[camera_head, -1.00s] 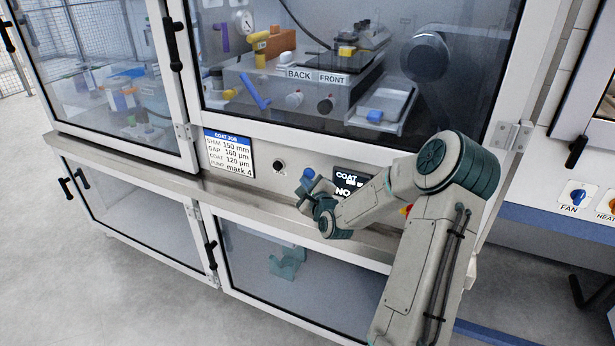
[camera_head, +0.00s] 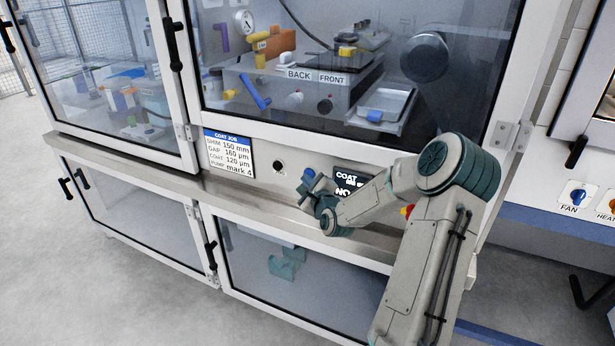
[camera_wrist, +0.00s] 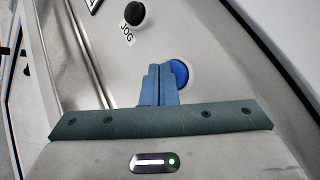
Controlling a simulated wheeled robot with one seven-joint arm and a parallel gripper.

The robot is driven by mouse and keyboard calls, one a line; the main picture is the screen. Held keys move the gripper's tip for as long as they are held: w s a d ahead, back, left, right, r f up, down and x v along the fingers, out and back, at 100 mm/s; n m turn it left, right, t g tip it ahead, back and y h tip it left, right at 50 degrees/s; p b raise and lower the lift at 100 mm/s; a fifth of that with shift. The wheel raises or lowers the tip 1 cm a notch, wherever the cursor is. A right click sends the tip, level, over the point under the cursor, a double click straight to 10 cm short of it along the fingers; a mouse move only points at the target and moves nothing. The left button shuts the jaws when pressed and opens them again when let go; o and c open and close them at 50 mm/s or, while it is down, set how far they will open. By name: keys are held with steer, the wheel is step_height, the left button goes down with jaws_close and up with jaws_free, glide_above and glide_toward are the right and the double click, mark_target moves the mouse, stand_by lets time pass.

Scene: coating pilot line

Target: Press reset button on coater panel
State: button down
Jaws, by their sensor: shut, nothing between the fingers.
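The coater panel (camera_head: 262,178) is a metal strip below the glass hood. In the wrist view a round blue button (camera_wrist: 180,72) sits on it, partly hidden by my fingers; its label is not visible. My gripper (camera_wrist: 160,68) has its two blue fingers shut together with nothing between them. The fingertips overlap the button's left side in this view; I cannot tell whether they touch it. In the head view my gripper (camera_head: 309,184) is at the panel, left of the dark COAT display (camera_head: 350,180), which my arm partly covers.
A black JOG button (camera_wrist: 134,15) lies up and left of the blue one; it also shows in the head view (camera_head: 279,167). A COAT JOB sheet (camera_head: 229,153) is further left. A red button (camera_head: 407,210) shows beside my arm. Glass doors stand above and below the panel.

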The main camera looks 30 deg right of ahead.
steer(key=shift+w+d, duration=0.1)
steer(key=shift+d, duration=0.05)
stand_by(0.5)
steer(key=shift+s+a, duration=0.55)
steer(key=shift+a, duration=0.15)
steer(key=shift+s+a, duration=0.8)
steer(key=shift+a, duration=0.2)
steer(key=shift+s+a, duration=0.75)
steer(key=shift+a, duration=0.25)
